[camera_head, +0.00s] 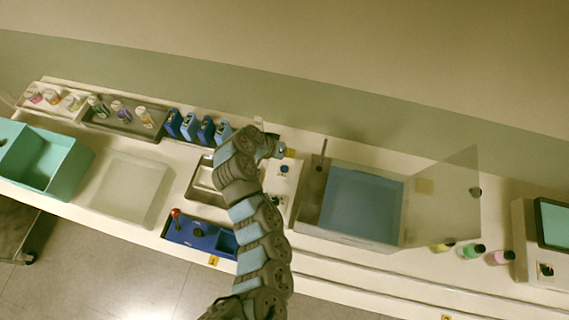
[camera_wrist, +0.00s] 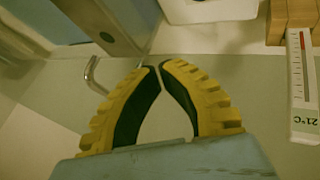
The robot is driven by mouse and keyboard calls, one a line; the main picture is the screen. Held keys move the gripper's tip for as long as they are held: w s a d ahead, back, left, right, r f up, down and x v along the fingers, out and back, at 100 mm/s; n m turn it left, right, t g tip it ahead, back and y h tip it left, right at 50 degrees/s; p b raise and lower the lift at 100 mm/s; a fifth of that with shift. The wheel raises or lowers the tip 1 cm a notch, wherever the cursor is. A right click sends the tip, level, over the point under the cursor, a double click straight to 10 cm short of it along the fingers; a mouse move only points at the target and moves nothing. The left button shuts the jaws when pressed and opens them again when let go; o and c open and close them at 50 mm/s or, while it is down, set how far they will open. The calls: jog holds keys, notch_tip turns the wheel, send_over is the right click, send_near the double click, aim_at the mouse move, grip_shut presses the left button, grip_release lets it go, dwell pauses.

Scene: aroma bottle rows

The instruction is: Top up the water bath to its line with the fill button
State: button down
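The water bath (camera_head: 312,198) is a metal-rimmed tank right of centre in the head view, with blue water inside. Its clear lid (camera_head: 450,195) stands open on the right side. The fill line cannot be made out. A small white panel (camera_head: 285,182) left of the bath carries a blue button (camera_head: 284,169); any label is too small to read. My gripper (camera_head: 290,153) is just above and behind this panel in the picture. In the wrist view its yellow fingers (camera_wrist: 159,67) come together at the tips and hold nothing. The blue button is not clearly visible there.
In the wrist view, a thermometer strip reading 21°C (camera_wrist: 302,85) is at right and a bent metal rod (camera_wrist: 93,75) at left. A thin upright post (camera_head: 322,155) stands at the bath's back-left corner.

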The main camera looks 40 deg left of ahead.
jog(key=b, duration=0.3)
send_over(293, 167)
jog(key=s, duration=0.2)
jog(key=f, duration=0.7)
jog(key=shift+a+f, duration=0.3)
jog(key=shift+f+b, duration=0.45)
jog(key=shift+b, duration=0.1)
jog(key=shift+f, duration=0.15)
jog(key=shift+a+f+b, duration=0.1)
jog(key=shift+f+b, duration=0.2)
jog(key=shift+b, duration=0.35)
jog(key=shift+f+b, duration=0.4)
jog(key=shift+b, duration=0.1)
dwell(0.7)
jog(key=shift+r, duration=0.2)
dwell(0.4)
jog(key=shift+r, duration=0.65)
jog(key=shift+r+p, duration=0.65)
jog(key=shift+r, duration=1.85)
